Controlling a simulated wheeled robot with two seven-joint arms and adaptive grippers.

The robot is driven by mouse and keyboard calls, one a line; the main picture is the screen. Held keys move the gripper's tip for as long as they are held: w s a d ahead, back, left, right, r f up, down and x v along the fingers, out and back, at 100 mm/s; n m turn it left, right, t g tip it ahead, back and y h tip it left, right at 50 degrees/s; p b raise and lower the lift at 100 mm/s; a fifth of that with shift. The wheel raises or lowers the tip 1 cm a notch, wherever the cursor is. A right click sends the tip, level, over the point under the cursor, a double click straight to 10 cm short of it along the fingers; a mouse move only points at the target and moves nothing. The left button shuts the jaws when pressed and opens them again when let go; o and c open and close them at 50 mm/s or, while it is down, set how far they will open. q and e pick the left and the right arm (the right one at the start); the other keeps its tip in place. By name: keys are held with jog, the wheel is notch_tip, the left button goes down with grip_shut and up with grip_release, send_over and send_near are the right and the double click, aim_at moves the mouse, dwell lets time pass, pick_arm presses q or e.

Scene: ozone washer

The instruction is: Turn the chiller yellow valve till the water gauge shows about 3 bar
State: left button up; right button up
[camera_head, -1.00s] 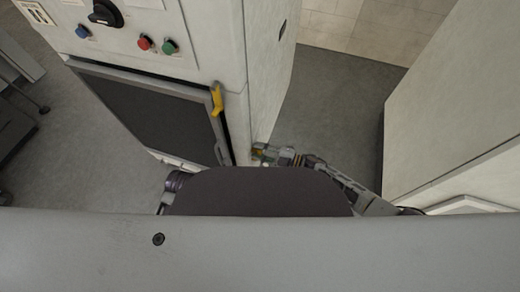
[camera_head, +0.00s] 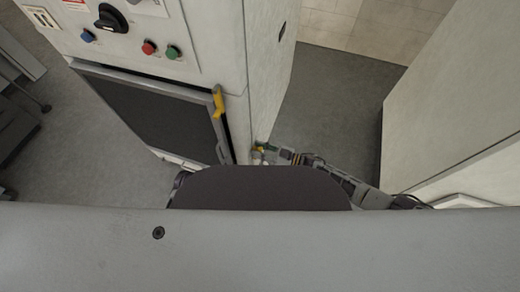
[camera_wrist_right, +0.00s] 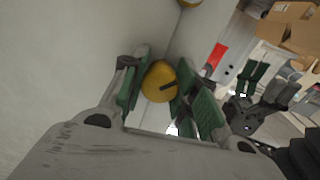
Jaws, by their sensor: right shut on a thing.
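I see no water gauge in either view.
The grey cabinet (camera_head: 222,62) has a dark door with a yellow handle (camera_head: 218,104) and several knobs and buttons. A pale block (camera_head: 450,95) stands at the right, with floor (camera_head: 325,110) between. Cardboard boxes (camera_wrist_right: 295,30) and another yellow part (camera_wrist_right: 190,3) show in the wrist view.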

jog(key=shift+d+m, duration=0.1)
jog(key=shift+m, duration=0.4)
jog(key=shift+f, duration=0.1)
jog(key=o, duration=1)
jog(key=shift+o, duration=0.2)
jog(key=v, duration=1.2)
